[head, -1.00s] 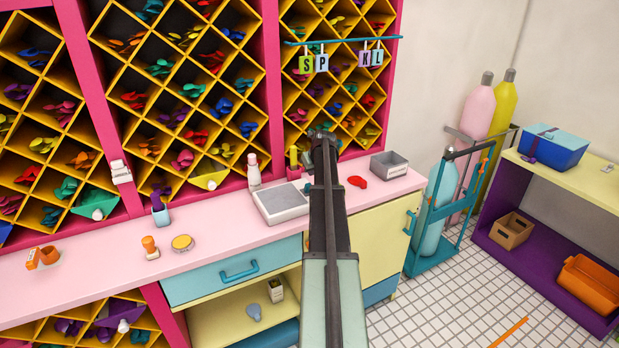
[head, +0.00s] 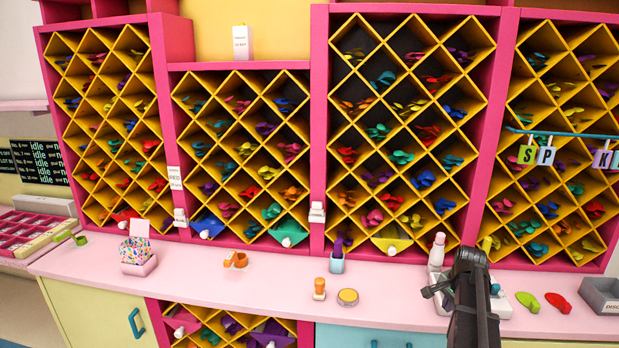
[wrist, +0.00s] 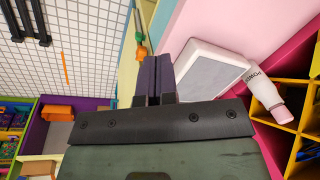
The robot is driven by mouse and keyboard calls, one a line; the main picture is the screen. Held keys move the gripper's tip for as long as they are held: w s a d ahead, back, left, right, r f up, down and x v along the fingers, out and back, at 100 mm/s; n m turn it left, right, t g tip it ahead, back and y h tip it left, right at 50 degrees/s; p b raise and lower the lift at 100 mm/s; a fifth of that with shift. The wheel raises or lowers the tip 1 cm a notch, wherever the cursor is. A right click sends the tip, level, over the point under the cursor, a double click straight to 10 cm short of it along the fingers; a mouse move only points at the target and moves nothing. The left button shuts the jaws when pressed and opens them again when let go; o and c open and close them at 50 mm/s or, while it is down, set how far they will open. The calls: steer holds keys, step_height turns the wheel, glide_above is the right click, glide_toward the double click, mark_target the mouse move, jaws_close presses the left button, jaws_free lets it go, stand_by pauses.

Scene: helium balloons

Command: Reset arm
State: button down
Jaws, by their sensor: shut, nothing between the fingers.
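My arm reaches up from the bottom right of the head view, in front of the pink counter (head: 240,285). Its dark end (head: 468,262) stands before the white scale, and the fingers cannot be made out there. In the wrist view my gripper (wrist: 152,70) shows two dark purple fingers side by side, shut and empty. The white scale (wrist: 208,70) with its grey plate lies just right of the fingers. A white bottle with a pink cap (wrist: 268,95) is farther right; it also shows in the head view (head: 437,250).
Yellow diamond racks of balloons (head: 245,150) in pink frames line the back wall. On the counter are a sprinkled thing (head: 137,252), an orange stamp-like piece (head: 319,288), a green balloon (head: 527,301), a red balloon (head: 558,302) and a grey bin (head: 602,295). The counter's left half is mostly clear.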

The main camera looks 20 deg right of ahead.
steer(key=s+a+n, duration=0.3)
steer(key=a+n, duration=0.2)
steer(key=a, duration=0.8)
steer(key=s+a+f+n+g+b, duration=0.1)
steer(key=s+a+n, duration=0.2)
steer(key=a, duration=1.1)
steer(key=s+a+f+n+g+b, duration=0.1)
steer(key=s+a+n, duration=0.2)
steer(key=a+n, duration=0.5)
steer(key=a, duration=0.5)
steer(key=shift+a+f, duration=0.2)
steer(key=shift+f, duration=0.05)
